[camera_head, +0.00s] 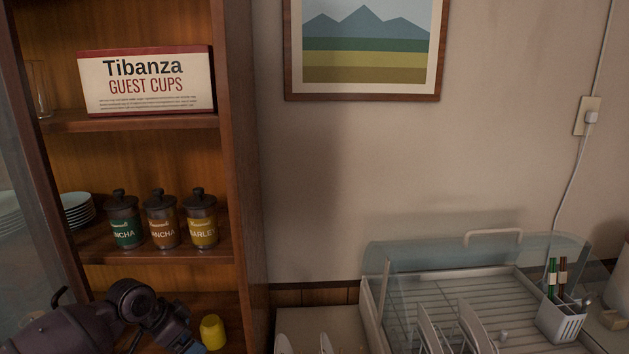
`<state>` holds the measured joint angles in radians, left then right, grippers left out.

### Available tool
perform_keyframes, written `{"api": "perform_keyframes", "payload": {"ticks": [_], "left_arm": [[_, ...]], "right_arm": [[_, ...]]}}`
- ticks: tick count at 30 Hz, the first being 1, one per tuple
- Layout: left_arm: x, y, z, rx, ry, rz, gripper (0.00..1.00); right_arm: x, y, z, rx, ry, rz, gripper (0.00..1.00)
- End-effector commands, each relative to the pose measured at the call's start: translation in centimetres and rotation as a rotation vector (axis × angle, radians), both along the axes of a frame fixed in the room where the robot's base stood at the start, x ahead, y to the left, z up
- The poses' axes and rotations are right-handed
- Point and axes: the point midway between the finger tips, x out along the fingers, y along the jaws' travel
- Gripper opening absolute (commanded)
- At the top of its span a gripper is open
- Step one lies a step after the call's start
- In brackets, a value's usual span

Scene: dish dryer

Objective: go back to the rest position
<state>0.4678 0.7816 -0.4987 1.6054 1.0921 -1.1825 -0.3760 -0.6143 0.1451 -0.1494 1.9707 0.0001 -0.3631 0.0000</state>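My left arm comes in at the lower left, in front of the wooden cabinet (243,200). It bends down and leaves the picture at the bottom edge, so my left gripper is out of view. My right arm and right gripper do not show. The dish dryer (375,300) stands at the lower right with a clear lid (440,256) with a pale handle. White plates (475,325) stand upright in it at the front.
A yellow cup (213,331) sits on the cabinet's low shelf beside my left arm. Above are three labelled canisters (161,222), stacked plates (78,211) and a guest cups box (147,82). A cutlery holder (562,320) with chopsticks is at the right. A glass door is at the left.

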Motion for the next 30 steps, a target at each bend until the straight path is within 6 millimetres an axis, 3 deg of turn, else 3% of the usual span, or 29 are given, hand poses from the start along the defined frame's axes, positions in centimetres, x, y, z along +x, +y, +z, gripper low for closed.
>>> {"api": "perform_keyframes", "payload": {"ticks": [8, 16, 23, 30], "left_arm": [[-6.4, -3.6, -4.4, -0.001, 0.037, 0.010, 0.93], [-15.2, -6.3, -7.2, 0.003, 0.061, 0.128, 0.93], [-22.4, -5.9, -7.2, 0.023, 0.076, 0.335, 0.93], [-28.4, -3.4, -6.0, 0.073, 0.096, 0.577, 0.93]], "right_arm": [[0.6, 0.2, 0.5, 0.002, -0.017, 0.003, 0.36], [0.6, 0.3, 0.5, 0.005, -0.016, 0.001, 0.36], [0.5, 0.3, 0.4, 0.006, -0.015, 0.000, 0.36], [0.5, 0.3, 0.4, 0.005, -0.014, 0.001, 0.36]]}}
